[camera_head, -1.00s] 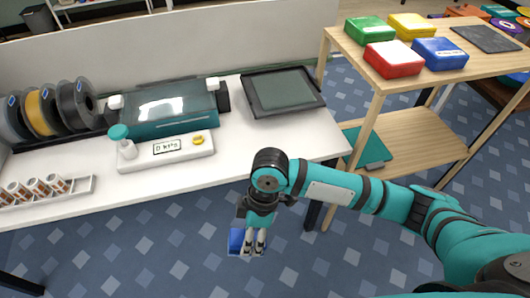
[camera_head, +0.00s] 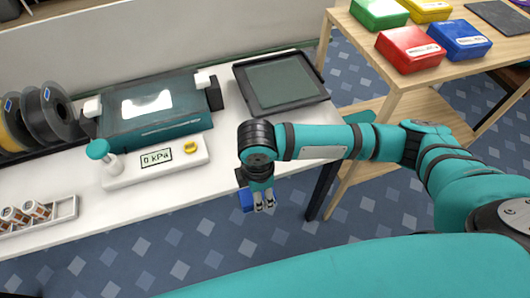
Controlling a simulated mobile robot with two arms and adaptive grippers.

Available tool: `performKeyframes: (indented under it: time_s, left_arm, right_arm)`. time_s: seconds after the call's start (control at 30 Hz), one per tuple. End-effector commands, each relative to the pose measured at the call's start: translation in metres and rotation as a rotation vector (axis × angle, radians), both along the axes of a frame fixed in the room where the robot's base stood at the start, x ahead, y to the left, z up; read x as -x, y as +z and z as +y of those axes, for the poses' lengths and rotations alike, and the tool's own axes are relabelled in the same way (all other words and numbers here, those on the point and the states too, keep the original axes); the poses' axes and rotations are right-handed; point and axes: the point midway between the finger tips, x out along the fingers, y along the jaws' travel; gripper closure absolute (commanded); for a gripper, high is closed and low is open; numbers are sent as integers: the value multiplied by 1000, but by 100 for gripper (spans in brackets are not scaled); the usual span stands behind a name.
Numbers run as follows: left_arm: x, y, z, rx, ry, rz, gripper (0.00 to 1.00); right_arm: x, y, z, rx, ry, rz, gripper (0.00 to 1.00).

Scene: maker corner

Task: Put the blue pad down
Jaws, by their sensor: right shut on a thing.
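The blue pad (camera_head: 246,200) is a small blue piece held in my right gripper (camera_head: 265,206). My right gripper points down and is shut on the pad, which is partly hidden behind the fingers. In the picture they appear at the front edge of the white bench (camera_head: 222,182). I cannot tell whether the pad is over the bench top or just in front of it. My left gripper is not in view.
On the bench are a teal machine (camera_head: 158,112), a gauge panel (camera_head: 154,164) reading 0 kPa, a black-framed tray (camera_head: 281,84), dark spools (camera_head: 50,115) and a cup rack (camera_head: 62,211). A wooden shelf (camera_head: 398,82) at right holds coloured boxes, including a red box (camera_head: 410,49) and a blue box (camera_head: 459,40).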

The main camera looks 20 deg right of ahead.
Motion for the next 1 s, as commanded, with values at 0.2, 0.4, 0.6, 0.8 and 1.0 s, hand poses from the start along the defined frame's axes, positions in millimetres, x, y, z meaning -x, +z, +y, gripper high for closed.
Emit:
performKeyframes:
  time_s: [0.2,0.4,0.6,0.8,1.0]
  left_arm:
    - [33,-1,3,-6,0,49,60]
    - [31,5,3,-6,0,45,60]
    - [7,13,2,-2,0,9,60]
    - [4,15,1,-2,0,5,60]
    - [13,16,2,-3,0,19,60]
  right_arm:
    - [-7,0,-3,0,-4,-1,78]
    - [-49,-3,-24,3,-8,-1,78]
    - [-96,-8,-46,1,-7,-1,78]
    - [-124,-12,-59,-1,-2,0,78]
    - [-141,-14,-67,0,-4,0,78]
